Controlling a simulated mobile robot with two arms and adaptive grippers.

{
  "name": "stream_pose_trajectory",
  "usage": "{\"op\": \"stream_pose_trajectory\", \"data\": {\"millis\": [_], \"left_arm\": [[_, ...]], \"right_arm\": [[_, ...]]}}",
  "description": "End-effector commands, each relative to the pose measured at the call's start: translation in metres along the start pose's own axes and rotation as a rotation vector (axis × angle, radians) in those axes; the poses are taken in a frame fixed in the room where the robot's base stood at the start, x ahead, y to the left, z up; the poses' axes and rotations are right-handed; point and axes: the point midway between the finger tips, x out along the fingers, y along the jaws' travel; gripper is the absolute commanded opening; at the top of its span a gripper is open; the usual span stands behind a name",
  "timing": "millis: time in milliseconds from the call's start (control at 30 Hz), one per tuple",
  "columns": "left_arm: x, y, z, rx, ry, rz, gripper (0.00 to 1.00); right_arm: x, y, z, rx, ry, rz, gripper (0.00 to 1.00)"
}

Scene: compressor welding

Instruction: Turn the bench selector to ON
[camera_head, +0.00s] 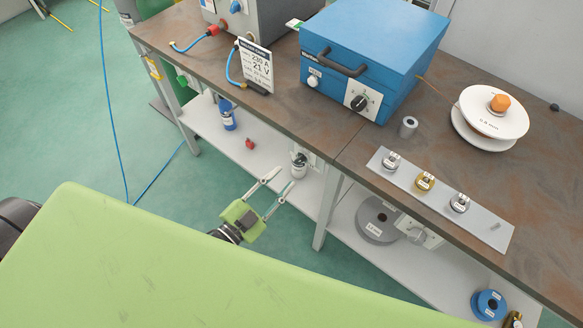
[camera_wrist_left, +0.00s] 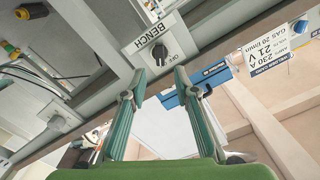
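The bench selector (camera_wrist_left: 160,52) is a black knob on a light plate marked BENCH, with OFF printed beside it. It shows in the left wrist view, upper middle, just beyond my fingertips. The knob's exact pointing direction is too small to tell. My left gripper (camera_wrist_left: 158,82) is open, its two fingers spread below the knob with nothing between them. In the head view my left gripper (camera_head: 279,181) reaches toward the bench's front edge, near a pale plate (camera_head: 313,158) under the tabletop. I cannot see it touching the selector. My right gripper is not in view.
The brown bench top (camera_head: 330,130) overhangs a pale lower shelf (camera_head: 262,150). On top stand a blue case (camera_head: 385,45), a settings card (camera_head: 256,65) and a grey strip (camera_head: 480,215) with small fittings. A blue can (camera_head: 228,120) stands on the shelf. A bench leg (camera_head: 327,205) is nearby.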

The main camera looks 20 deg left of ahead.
Motion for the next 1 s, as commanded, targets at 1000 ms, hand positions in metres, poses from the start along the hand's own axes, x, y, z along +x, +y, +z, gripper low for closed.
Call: {"op": "stream_pose_trajectory", "data": {"millis": [1000], "left_arm": [[-0.044, 0.0, 0.0, 0.001, 0.0, 0.0, 0.28]], "right_arm": [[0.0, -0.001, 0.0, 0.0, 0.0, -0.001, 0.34]]}}
